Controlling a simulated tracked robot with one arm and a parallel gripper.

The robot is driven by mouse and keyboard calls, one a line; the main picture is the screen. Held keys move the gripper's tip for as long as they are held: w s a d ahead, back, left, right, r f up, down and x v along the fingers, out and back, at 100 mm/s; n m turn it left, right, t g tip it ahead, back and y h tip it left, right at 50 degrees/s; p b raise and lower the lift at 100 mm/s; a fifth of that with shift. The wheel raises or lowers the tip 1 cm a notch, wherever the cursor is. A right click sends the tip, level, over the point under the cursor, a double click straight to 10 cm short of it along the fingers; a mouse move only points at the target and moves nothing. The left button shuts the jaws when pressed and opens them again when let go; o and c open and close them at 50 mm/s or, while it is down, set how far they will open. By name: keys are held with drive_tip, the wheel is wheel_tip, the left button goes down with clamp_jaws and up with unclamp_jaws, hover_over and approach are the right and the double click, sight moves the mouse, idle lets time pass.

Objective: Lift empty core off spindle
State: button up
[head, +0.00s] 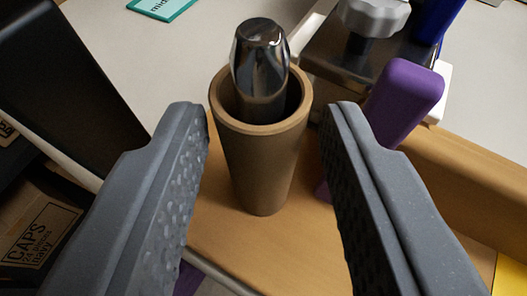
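The empty core (262,165) is a brown, tapered, hollow tube standing upright around the spindle, with no thread visible on it. The spindle (260,75) is a shiny metal post whose rounded top sticks out above the core's rim. My gripper (265,112) is open, with one grey textured finger on each side of the core. A gap shows between each finger and the core, so neither appears to touch it. The core's far side and the spindle's lower part are hidden.
A purple upright piece (405,98) stands close behind the right finger. A grey knob (373,15) on a metal block is at the back right. A dark panel (75,75) is at left, above a cardboard box (40,225) marked CAPS. A teal label (163,7) lies at the top.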

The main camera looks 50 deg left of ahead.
drive_tip(key=shift+x, duration=1.65)
drive_tip(key=c, duration=0.6)
wheel_tip(320, 180, up, 14)
drive_tip(key=p, duration=1.2)
drive_tip(key=shift+r+p, duration=1.85)
drive_tip(key=shift+r, duration=0.05)
